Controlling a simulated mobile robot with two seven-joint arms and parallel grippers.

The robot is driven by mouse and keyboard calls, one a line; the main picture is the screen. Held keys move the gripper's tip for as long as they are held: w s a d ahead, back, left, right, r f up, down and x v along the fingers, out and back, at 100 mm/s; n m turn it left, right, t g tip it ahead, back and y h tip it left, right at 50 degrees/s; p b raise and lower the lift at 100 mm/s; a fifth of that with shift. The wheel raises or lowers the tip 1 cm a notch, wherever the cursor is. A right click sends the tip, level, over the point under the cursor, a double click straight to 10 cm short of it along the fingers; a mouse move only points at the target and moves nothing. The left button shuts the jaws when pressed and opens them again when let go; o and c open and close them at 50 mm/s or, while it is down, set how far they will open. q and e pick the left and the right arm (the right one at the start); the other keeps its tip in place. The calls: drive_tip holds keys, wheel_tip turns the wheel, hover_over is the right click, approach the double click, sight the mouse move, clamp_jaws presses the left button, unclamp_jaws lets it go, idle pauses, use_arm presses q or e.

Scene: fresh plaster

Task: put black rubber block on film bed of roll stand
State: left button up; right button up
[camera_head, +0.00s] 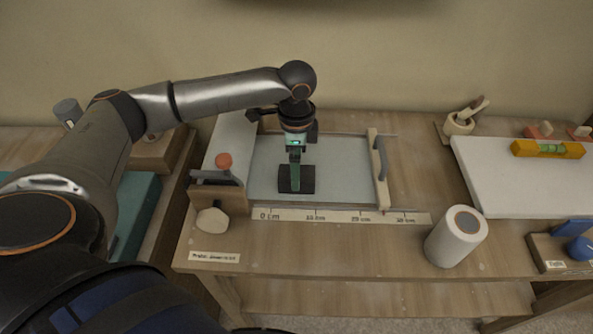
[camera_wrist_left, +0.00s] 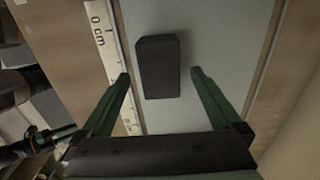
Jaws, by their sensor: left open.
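The black rubber block (camera_head: 306,180) lies on the pale film bed (camera_head: 345,170) of the roll stand, near the ruler edge. In the left wrist view the block (camera_wrist_left: 158,68) rests flat on the film bed (camera_wrist_left: 225,45). My left gripper (camera_head: 296,174) points down over the block. The wrist view shows its green fingers (camera_wrist_left: 160,76) apart, one on each side of the block with a visible gap to both. The fingers hide part of the block in the head view. My right gripper is in neither view.
A ruler strip (camera_head: 340,216) runs along the bed's front. A crossbar with a grey handle (camera_head: 381,160) stands at its right, and a red-knobbed part (camera_head: 224,161) at its left. A white roll (camera_head: 456,237) and a white board (camera_head: 520,180) are farther right.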

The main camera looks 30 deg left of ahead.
use_arm(q)
wheel_tip(320, 180, up, 9)
idle(0.3)
